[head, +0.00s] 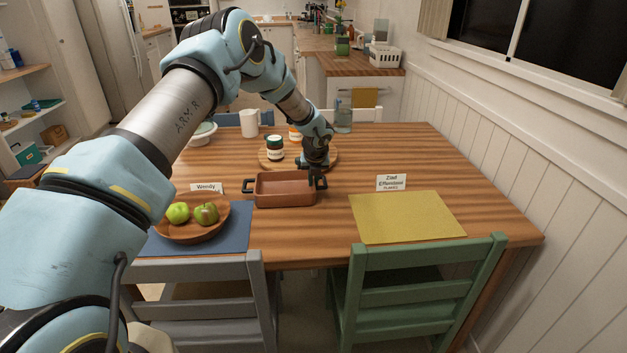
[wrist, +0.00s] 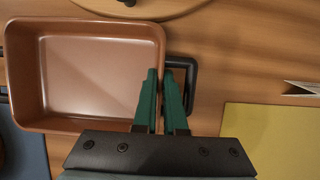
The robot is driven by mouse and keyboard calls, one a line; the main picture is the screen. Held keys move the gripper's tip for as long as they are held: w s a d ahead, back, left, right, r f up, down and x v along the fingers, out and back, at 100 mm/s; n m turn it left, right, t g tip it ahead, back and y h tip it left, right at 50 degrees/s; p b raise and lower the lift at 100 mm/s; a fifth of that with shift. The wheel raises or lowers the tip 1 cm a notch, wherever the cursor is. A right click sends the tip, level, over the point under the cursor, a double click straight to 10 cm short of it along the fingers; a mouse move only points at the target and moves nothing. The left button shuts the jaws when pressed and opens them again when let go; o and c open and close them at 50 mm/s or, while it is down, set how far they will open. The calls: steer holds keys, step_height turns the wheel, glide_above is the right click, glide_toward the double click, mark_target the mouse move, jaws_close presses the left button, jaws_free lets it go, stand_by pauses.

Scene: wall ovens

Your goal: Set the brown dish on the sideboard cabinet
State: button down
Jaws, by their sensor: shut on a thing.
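The brown dish (head: 285,194) is a rectangular baking dish with dark handles. It sits on the wooden dining table, between the blue and yellow placemats. It is empty inside in the wrist view (wrist: 98,72). My gripper (head: 317,180) is at the dish's right end, pointing down. In the wrist view, its green fingers (wrist: 163,80) are close together on the dish's right rim and handle area. The exact contact is partly hidden by the fingers. I cannot make out the sideboard cabinet for certain in either view.
A wooden bowl (head: 196,232) with green apples stands on the blue placemat at left. Jars stand on a round board (head: 268,160) behind the dish. The yellow placemat (head: 405,217) and a name card (head: 391,182) lie right. Chairs (head: 415,285) line the near edge.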

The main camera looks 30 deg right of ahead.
steer(key=c, duration=1.4)
jaws_free()
steer(key=shift+f, duration=0.1)
steer(key=o, duration=0.4)
steer(key=b+v, duration=0.2)
steer(key=v, duration=1)
